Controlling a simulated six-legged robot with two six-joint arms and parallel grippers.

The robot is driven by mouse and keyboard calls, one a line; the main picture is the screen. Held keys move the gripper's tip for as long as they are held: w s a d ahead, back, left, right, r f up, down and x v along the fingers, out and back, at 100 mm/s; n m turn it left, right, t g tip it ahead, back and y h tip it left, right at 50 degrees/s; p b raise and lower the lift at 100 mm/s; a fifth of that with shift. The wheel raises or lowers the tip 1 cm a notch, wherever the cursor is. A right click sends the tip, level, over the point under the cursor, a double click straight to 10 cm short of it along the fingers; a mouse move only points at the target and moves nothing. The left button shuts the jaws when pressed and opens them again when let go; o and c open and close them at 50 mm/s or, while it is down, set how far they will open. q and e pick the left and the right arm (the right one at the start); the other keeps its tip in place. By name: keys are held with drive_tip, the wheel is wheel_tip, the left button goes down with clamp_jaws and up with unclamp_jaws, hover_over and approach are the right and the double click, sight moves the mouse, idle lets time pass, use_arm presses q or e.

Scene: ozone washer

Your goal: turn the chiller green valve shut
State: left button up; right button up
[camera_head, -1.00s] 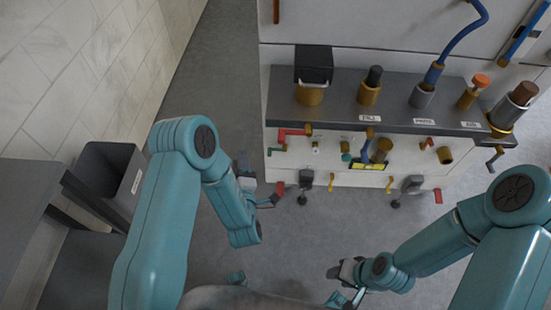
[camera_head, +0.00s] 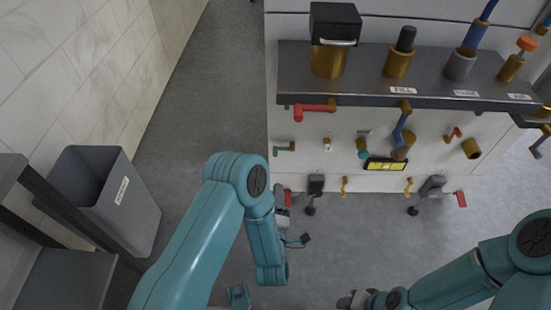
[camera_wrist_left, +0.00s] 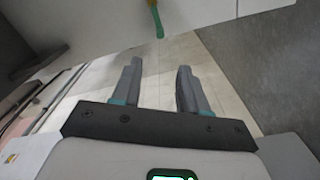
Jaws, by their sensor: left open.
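A small green valve handle (camera_head: 283,149) sticks out to the left from the white front panel of the machine, low at its left end. A green handle on a brass stem also shows at the top of the left wrist view (camera_wrist_left: 158,24), beyond the fingertips. My left gripper (camera_head: 298,240) is in front of the panel, apart from the handle; in the left wrist view its two fingers (camera_wrist_left: 159,70) are spread with nothing between them. My right gripper (camera_head: 350,301) is at the bottom edge, partly cut off, and its jaws cannot be made out.
Above the green handle is a red lever (camera_head: 313,109). A grey bin (camera_head: 125,200) stands at left. Grey floor (camera_head: 185,125) is clear between bin and machine.

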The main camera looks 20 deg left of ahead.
sight(275, 151)
use_arm(q)
drive_tip(key=x, duration=1.5)
drive_tip(key=shift+w+f, duration=0.1)
drive_tip(key=shift+f, duration=0.05)
drive_tip(key=shift+w+a, duration=0.15)
drive_tip(key=shift+w, duration=0.4)
clamp_jaws()
